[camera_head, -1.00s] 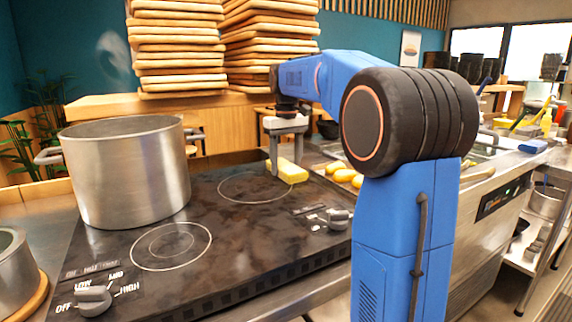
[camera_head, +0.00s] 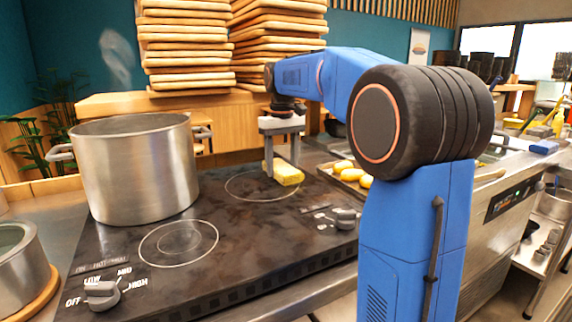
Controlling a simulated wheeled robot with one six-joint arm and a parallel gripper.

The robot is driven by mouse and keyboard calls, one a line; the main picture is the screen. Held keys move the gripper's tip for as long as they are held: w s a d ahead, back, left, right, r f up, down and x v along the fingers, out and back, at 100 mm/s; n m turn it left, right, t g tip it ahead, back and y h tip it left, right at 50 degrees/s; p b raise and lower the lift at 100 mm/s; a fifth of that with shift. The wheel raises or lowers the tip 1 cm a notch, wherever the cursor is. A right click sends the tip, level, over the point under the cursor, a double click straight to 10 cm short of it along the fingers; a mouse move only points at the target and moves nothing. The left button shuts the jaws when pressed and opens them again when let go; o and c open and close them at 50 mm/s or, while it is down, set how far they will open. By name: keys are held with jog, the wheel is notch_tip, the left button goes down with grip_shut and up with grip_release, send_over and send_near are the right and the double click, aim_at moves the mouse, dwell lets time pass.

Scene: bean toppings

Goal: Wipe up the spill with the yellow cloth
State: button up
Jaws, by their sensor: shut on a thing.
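The yellow cloth (camera_head: 288,174) is at the back right of the black stovetop (camera_head: 120,252), over the rear burner ring. My gripper (camera_head: 281,166) points down and is shut on the cloth. The cloth is on or just above the glass; I cannot tell which. Dull brownish smears (camera_head: 222,222) show across the stovetop around the rings, and these look like the spill. Its exact edges are unclear.
A large steel pot (camera_head: 138,172) stands on the left of the stovetop. A smaller pot (camera_head: 18,272) is at the lower left. Stacked wooden boards (camera_head: 185,45) stand behind. A tray with yellow items (camera_head: 350,174) lies right of the cloth. Knobs (camera_head: 102,293) sit at the front.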

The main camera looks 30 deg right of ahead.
jog(key=shift+d, duration=0.1)
dwell(0.3)
jog(key=shift+d, duration=1.9)
jog(key=shift+a, duration=0.1)
jog(key=shift+a, duration=1.95)
jog(key=shift+d, duration=0.1)
jog(key=shift+d, duration=1.95)
